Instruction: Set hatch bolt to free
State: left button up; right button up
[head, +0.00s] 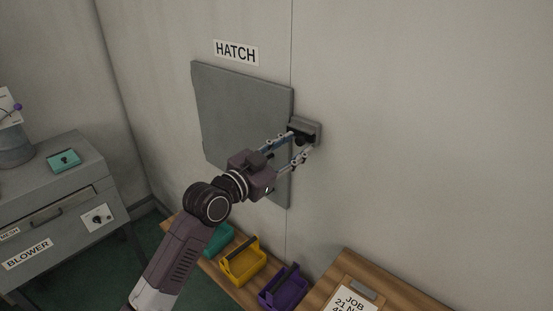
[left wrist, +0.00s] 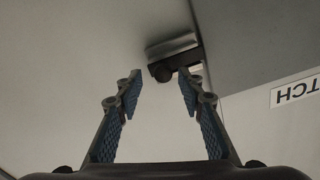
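The hatch (head: 235,110) is a flat grey panel on the wall. The hatch bolt (head: 313,127) is a small grey housing with a dark part, at the panel's right edge. My right gripper is not in view.
A HATCH label (head: 237,52) is above the panel. Below are a yellow tote (head: 243,265) and a purple tote (head: 283,291), beside a wooden surface (head: 400,297) with a job card (head: 350,302). A grey blower cabinet (head: 60,200) stands left. The wall right of the bolt is clear.

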pick_arm(q)
jog(key=v, duration=1)
jog(key=shift+s+d, duration=0.15)
jog(key=shift+d, duration=0.05)
